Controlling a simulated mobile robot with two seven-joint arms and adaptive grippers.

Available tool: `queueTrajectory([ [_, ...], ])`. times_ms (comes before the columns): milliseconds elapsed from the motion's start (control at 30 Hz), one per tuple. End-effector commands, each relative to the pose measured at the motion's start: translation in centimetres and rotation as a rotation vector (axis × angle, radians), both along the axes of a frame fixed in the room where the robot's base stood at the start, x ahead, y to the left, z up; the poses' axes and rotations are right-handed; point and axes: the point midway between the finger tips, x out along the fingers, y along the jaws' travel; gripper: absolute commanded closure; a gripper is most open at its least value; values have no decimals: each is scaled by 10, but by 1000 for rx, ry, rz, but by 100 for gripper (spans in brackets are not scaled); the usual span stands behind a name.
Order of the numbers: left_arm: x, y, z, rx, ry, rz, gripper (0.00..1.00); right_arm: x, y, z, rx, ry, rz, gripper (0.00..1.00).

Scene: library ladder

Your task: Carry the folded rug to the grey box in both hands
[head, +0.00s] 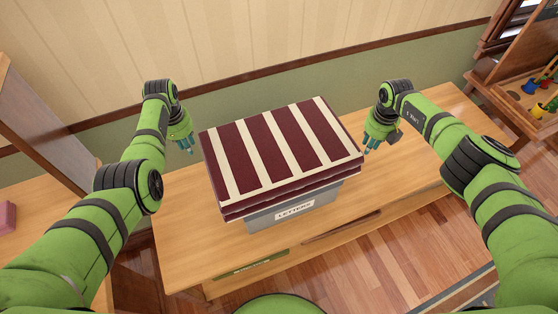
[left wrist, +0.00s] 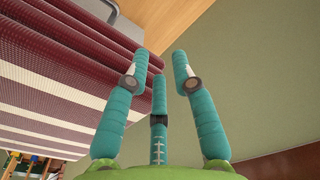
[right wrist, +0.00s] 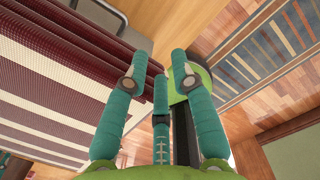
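The folded rug (head: 282,150), dark red with cream stripes, lies flat on top of the grey box (head: 300,212), which has a "LETTERS" label and stands on a wooden table. The rug overhangs the box and hides its top. My left gripper (head: 190,146) is open and empty, just off the rug's left side; the rug's folded edge (left wrist: 100,45) shows beside its fingers in the left wrist view. My right gripper (head: 372,148) is open and empty, close to the rug's right side; the rug (right wrist: 80,60) lies left of its fingers in the right wrist view.
The wooden table (head: 190,235) has bare top on both sides of the box. A wall stands close behind it. A wooden shelf (head: 515,100) with colourful small items is at the far right. A pink block (head: 7,217) lies at the far left. A striped floor rug (right wrist: 265,55) lies on the floor.

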Motion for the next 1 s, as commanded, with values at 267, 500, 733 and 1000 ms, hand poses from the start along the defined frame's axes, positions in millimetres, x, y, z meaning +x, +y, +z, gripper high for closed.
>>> queueTrajectory([
  [267, 0, 0, 21, 1, -5, 0, 74, 0, -1, 0, -1, 1, -1, 74],
  [500, -4, 0, 72, 0, -6, 0, 74, 0, -1, 0, -1, 1, -1, 74],
  [733, -7, 0, 109, 0, -2, 0, 74, 0, -1, 0, -1, 1, -1, 74],
  [1000, -8, 0, 120, 0, 0, 0, 74, 0, -2, 7, -1, -1, 1, 74],
])
